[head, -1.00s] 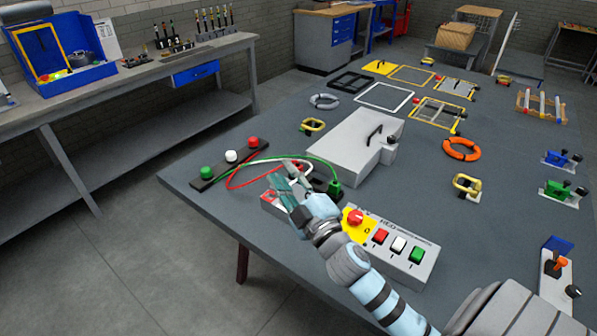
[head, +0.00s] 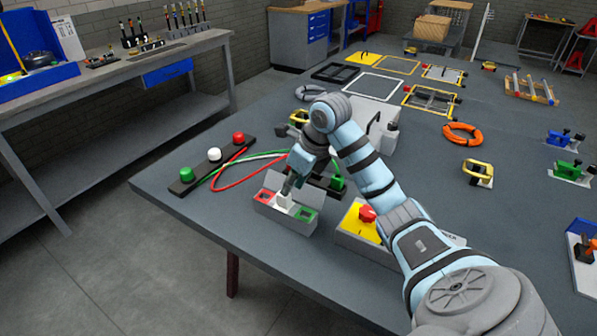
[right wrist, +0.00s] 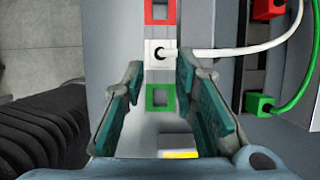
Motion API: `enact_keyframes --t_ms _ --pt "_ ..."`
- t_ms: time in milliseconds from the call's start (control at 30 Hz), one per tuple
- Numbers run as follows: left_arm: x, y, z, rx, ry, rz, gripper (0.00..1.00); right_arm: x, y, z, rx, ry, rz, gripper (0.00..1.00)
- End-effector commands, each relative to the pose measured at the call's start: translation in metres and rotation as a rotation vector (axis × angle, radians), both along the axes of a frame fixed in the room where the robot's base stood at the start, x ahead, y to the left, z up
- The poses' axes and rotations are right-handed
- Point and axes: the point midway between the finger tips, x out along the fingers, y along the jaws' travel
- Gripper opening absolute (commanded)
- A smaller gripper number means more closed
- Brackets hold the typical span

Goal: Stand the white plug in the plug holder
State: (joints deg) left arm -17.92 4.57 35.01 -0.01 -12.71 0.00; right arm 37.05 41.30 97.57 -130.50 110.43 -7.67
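The plug holder (head: 272,216) is a grey box near the table's front edge, with a red-framed slot, a middle place and a green-framed slot. The white plug (right wrist: 158,52) is in the middle place between the red and green frames, seen from above in the right wrist view; its white cable runs right. How deep it sits I cannot tell. My right gripper (head: 289,190) points down over the holder. In the right wrist view my right gripper (right wrist: 160,76) is open, with a finger on each side near the plug and gaps between. My left gripper is out of view.
A green plug (head: 338,181) stands behind the holder to the right. A red plug (right wrist: 268,8) shows in the wrist view. A strip with green, white and red knobs (head: 213,155) lies left. A yellow box with a red button (head: 367,213) stands close right.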

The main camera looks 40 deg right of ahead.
Motion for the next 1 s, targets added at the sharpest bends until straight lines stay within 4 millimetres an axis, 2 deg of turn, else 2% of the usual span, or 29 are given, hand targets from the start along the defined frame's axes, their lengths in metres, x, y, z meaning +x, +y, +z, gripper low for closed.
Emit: enact_keyframes --t_ms 133,300,567,733,1000 --pt "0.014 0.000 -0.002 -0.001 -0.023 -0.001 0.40 0.013 0.005 -0.031 0.003 0.002 0.002 0.27" --pt "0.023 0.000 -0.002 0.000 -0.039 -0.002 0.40 0.021 0.008 -0.049 0.002 -0.001 0.004 0.27" --pt "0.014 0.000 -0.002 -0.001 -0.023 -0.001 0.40 0.023 0.008 -0.051 0.000 -0.002 0.005 0.27" --pt "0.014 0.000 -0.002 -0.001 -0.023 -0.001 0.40 0.023 0.008 -0.051 0.002 -0.002 0.005 0.01" --pt "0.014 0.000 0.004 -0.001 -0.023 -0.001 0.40 0.023 0.008 -0.043 0.001 -0.002 0.006 0.00"
